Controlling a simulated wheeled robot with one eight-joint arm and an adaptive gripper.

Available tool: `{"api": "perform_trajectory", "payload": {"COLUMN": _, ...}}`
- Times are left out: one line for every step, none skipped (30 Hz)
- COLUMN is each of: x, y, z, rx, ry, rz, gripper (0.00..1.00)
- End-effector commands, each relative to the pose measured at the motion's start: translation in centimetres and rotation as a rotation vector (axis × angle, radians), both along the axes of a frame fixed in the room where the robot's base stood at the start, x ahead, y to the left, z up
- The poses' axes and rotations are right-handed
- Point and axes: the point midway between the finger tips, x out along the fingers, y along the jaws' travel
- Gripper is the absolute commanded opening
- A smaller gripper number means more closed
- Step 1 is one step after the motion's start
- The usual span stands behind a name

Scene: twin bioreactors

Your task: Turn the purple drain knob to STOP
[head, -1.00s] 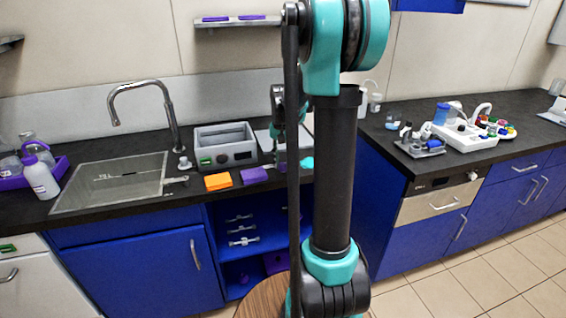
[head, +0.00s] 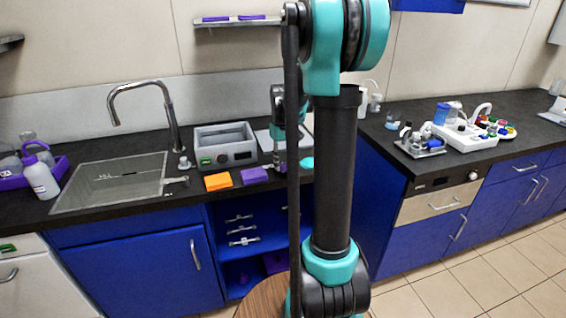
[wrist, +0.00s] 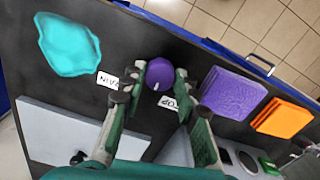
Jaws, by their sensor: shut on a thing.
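The purple knob (wrist: 160,74) sits on the black counter in the wrist view, with a short white mark on its face. My gripper (wrist: 158,80) is shut on it, one finger on each side. A white label (wrist: 107,80) ending in "AIN" lies to the left of the knob, partly hidden by the left finger. Another label (wrist: 168,103), reading "OP" where visible, lies just below the knob, partly hidden by the right finger. The white mark points down in the picture, a little left of the "OP" label. In the head view my gripper (head: 279,160) is small and partly blocked by my arm.
A purple pad stack (wrist: 233,92) and an orange pad stack (wrist: 283,117) lie right of my gripper. A teal flat piece (wrist: 68,44) lies to the left. A grey box (head: 224,146) and sink (head: 110,183) are on the counter in the head view.

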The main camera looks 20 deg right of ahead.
Motion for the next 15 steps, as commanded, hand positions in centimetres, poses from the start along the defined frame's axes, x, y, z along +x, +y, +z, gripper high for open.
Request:
{"api": "perform_trajectory", "payload": {"x": 0.02, "y": -0.01, "z": 0.02, "rx": 0.0, "ry": 0.0, "rz": 0.044, "gripper": 0.01}}
{"api": "perform_trajectory", "payload": {"x": 0.02, "y": -0.01, "z": 0.02, "rx": 0.0, "ry": 0.0, "rz": 0.073, "gripper": 0.01}}
{"api": "perform_trajectory", "payload": {"x": 0.02, "y": -0.01, "z": 0.02, "rx": 0.0, "ry": 0.0, "rz": 0.111, "gripper": 0.01}}
{"api": "perform_trajectory", "payload": {"x": 0.02, "y": -0.01, "z": 0.02, "rx": 0.0, "ry": 0.0, "rz": 0.139, "gripper": 0.01}}
{"api": "perform_trajectory", "payload": {"x": 0.02, "y": -0.01, "z": 0.02, "rx": 0.0, "ry": 0.0, "rz": 0.168, "gripper": 0.01}}
{"api": "perform_trajectory", "payload": {"x": 0.02, "y": -0.01, "z": 0.02, "rx": 0.0, "ry": 0.0, "rz": 0.206, "gripper": 0.01}}
{"api": "perform_trajectory", "payload": {"x": 0.02, "y": -0.01, "z": 0.02, "rx": 0.0, "ry": 0.0, "rz": 0.234, "gripper": 0.01}}
{"api": "perform_trajectory", "payload": {"x": 0.02, "y": -0.01, "z": 0.02, "rx": 0.0, "ry": 0.0, "rz": 0.263, "gripper": 0.01}}
{"api": "perform_trajectory", "payload": {"x": 0.02, "y": -0.01, "z": 0.02, "rx": 0.0, "ry": 0.0, "rz": 0.3, "gripper": 0.01}}
{"api": "perform_trajectory", "payload": {"x": 0.02, "y": -0.01, "z": 0.02, "rx": 0.0, "ry": 0.0, "rz": 0.328, "gripper": 0.01}}
{"api": "perform_trajectory", "payload": {"x": 0.02, "y": -0.01, "z": 0.02, "rx": 0.0, "ry": 0.0, "rz": 0.356, "gripper": 0.01}}
{"api": "perform_trajectory", "payload": {"x": 0.02, "y": -0.01, "z": 0.02, "rx": 0.0, "ry": 0.0, "rz": 0.392, "gripper": 0.01}}
{"api": "perform_trajectory", "payload": {"x": 0.02, "y": -0.01, "z": 0.02, "rx": 0.0, "ry": 0.0, "rz": 0.419, "gripper": 0.01}}
{"api": "perform_trajectory", "payload": {"x": 0.02, "y": -0.01, "z": 0.02, "rx": 0.0, "ry": 0.0, "rz": 0.444, "gripper": 0.01}}
{"api": "perform_trajectory", "payload": {"x": 0.02, "y": -0.01, "z": 0.02, "rx": 0.0, "ry": 0.0, "rz": 0.478, "gripper": 0.01}}
